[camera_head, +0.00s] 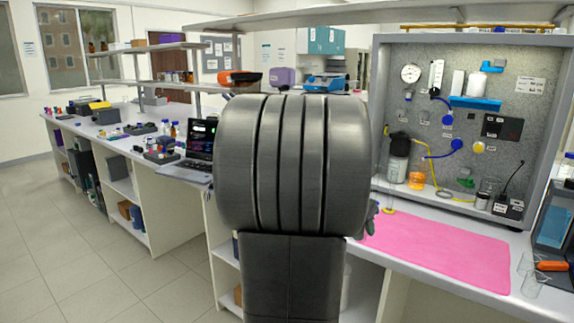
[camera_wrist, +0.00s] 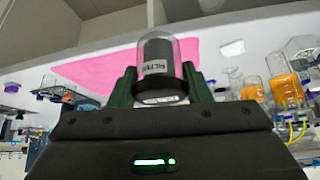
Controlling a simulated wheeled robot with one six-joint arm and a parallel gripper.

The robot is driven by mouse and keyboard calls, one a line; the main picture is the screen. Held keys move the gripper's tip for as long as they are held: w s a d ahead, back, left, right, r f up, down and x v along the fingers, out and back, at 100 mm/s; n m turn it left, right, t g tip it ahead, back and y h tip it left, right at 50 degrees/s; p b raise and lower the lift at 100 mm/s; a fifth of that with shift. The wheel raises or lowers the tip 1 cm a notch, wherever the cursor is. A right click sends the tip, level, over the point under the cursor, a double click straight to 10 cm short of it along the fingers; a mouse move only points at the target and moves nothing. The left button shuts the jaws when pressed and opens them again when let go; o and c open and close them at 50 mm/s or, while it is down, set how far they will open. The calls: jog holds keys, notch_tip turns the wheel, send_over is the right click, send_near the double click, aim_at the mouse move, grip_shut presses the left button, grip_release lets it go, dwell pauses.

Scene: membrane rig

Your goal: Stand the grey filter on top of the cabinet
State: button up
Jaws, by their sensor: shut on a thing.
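The grey filter (camera_wrist: 156,52) is a dark grey cylinder with a clear domed cover and a white label. It shows in the wrist view between the two dark green fingers of my gripper (camera_wrist: 159,80), which is shut on it. The cabinet (camera_head: 470,39) stands on the bench at the right of the head view, a grey open-fronted case with a speckled back panel. A thin yellow-orange object (camera_head: 470,28) lies along its top. In the head view my arm fills the middle and hides the filter and most of the gripper, left of the cabinet.
A pink mat (camera_head: 440,250) lies on the bench before the cabinet. Gauges, tubing and an orange-filled jar (camera_head: 416,181) are inside the cabinet. A laptop (camera_head: 200,140) and lab items crowd the left bench. A shelf runs overhead.

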jog(key=w+a+f+n+t+y+p, duration=0.1)
jog(key=w+a+f+n+p, duration=0.2)
jog(key=a+f, duration=0.5)
jog(key=w+a+f+n+t+y+p, duration=0.1)
jog(key=w+a+f+n+y, duration=0.15)
jog(key=w+a+f, duration=0.5)
notch_tip(320, 180, up, 14)
jog(key=s+a+p, duration=0.1)
jog(key=p, duration=1)
jog(key=shift+s+a+h+p, duration=0.35)
jog(key=shift+a, duration=0.05)
